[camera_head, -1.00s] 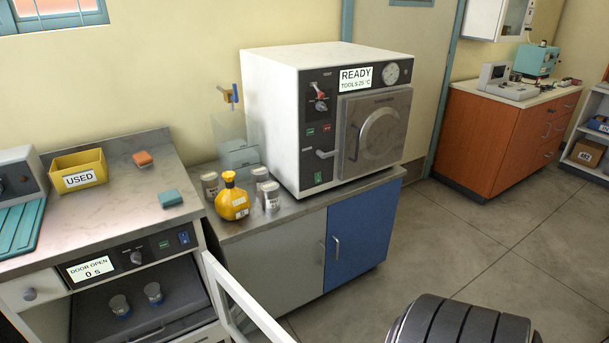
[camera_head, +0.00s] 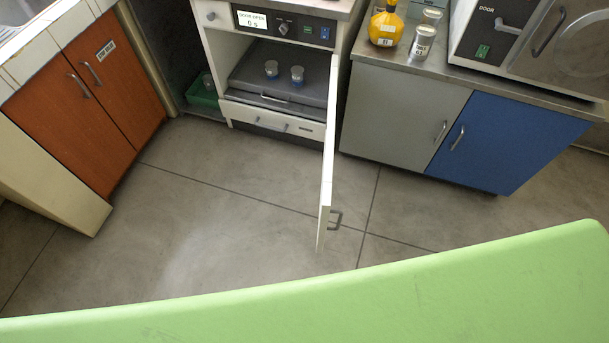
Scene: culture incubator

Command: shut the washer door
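The washer (camera_head: 214,42) stands at the top middle of the head view, its display reading "DOOR OPEN 0 s". Its white door (camera_head: 328,160) is hinged at the right side of the opening and swung wide open, standing out over the floor, seen nearly edge-on. A grey handle (camera_head: 336,219) is on the door's right-hand face, near its free end. Inside, two small cups (camera_head: 271,69) (camera_head: 297,76) stand on a dark rack (camera_head: 262,88). Neither of my grippers is in view.
Grey and blue cabinets (camera_head: 400,110) stand right of the door, with a yellow bottle (camera_head: 386,27) and metal canisters on top. Orange cabinets (camera_head: 106,95) stand at left. A green crate (camera_head: 203,94) sits beside the washer. The floor (camera_head: 230,190) around the door is clear.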

